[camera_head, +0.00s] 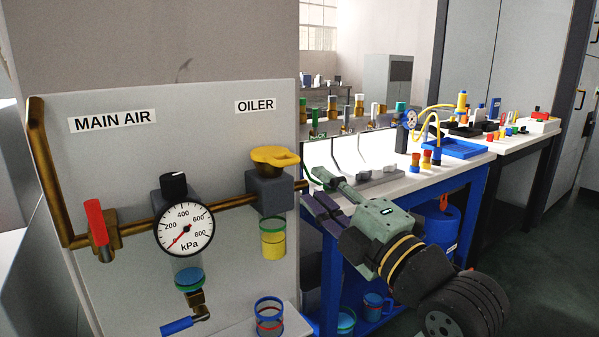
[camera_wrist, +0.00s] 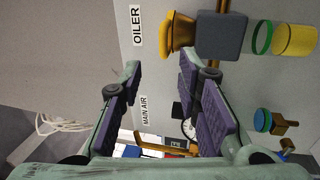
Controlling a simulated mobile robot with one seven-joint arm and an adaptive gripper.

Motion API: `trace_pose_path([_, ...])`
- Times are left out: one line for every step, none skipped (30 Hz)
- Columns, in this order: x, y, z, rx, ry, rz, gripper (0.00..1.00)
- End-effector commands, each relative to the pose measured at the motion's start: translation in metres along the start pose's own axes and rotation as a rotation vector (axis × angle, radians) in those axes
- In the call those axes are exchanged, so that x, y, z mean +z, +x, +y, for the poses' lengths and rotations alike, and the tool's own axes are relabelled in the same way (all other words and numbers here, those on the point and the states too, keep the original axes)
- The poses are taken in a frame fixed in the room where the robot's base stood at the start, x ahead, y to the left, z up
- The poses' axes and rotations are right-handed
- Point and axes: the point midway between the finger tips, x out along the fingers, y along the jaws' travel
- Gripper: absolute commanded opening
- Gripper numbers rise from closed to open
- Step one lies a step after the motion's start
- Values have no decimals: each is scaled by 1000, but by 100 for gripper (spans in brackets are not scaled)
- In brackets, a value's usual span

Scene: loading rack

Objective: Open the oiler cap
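The oiler cap (camera_head: 274,157) is a yellow-orange knob with a side lever, seated on the grey oiler block (camera_head: 271,190) beneath the OILER label (camera_head: 256,105). A clear bowl with yellow liquid (camera_head: 272,240) hangs under the block. My gripper (camera_head: 314,188) is just right of the block, apart from the cap, with its fingers pointing toward the panel. In the wrist view, my gripper's (camera_wrist: 160,72) two purple-padded fingers are spread with nothing between them. The cap (camera_wrist: 180,35) shows sideways there, beyond the fingertips and nearer the right finger.
The panel also carries a kPa gauge (camera_head: 185,231), a red-handled valve (camera_head: 97,224) and a brass pipe (camera_head: 48,170). A cup with coloured rings (camera_head: 269,316) stands below the oiler. A blue workbench (camera_head: 400,200) with fittings stands behind my arm.

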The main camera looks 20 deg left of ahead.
Motion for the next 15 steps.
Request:
trace_pose_path([3,-2,-2,-11,-17,-3,31])
trace_pose_path([4,-2,-2,-16,-23,-3,31])
trace_pose_path([4,1,-2,-19,-27,-2,31])
trace_pose_path([4,4,-2,-20,-27,-1,31])
trace_pose_path([3,8,-2,-20,-25,0,31])
trace_pose_path([3,15,-1,-19,-24,2,31])
trace_pose_path([2,20,-1,-20,-23,2,31])
trace_pose_path([2,25,-2,-21,-23,2,31])
trace_pose_path([2,34,-1,-20,-22,2,31])
trace_pose_path([3,40,-1,-19,-21,2,31])
trace_pose_path([2,46,-1,-20,-21,2,31])
trace_pose_path([2,54,-2,-21,-22,2,31])
trace_pose_path([2,60,-2,-20,-22,2,31])
trace_pose_path([2,65,-2,-19,-21,2,31])
trace_pose_path([2,72,-2,-20,-21,1,31])
